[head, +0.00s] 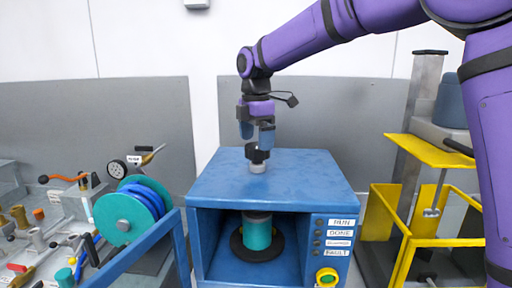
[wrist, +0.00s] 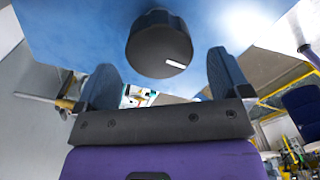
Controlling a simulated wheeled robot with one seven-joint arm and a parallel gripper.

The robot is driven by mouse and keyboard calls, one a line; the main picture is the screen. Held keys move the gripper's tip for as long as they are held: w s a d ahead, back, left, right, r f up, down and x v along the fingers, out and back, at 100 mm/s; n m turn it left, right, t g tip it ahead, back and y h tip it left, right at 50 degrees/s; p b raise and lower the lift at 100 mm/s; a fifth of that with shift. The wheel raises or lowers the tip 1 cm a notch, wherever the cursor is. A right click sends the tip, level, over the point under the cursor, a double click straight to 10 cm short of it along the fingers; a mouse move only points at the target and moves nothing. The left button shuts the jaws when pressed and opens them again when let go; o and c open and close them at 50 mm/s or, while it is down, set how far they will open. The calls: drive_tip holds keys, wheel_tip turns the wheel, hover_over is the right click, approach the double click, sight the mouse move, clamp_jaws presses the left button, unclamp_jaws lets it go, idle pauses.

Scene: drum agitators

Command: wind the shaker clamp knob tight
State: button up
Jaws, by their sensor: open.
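The shaker is a blue box (head: 215,180) with an open front. Its black clamp knob (head: 257,154) stands on a light grey collar (head: 258,167) on the box's top. The round knob also shows in the wrist view (wrist: 158,42), with a white mark on its face. My gripper (head: 257,141) points down just above the knob. In the wrist view, the two fingers of my gripper (wrist: 161,68) are apart, with the knob in line with the gap between them and nothing held. I cannot tell whether the fingertips reach beside the knob. A teal can (head: 257,232) stands inside the box.
A panel with labels and a green button (head: 327,278) is at the box's front right. A yellow frame (head: 403,232) stands to the right. A blue hose reel (head: 136,208) and a bench with several tools are at left. The box top around the knob is clear.

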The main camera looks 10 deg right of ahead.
drive_tip(key=shift+f, duration=1.4)
drive_tip(key=c, duration=0.9)
drive_tip(key=shift+m, duration=0.3)
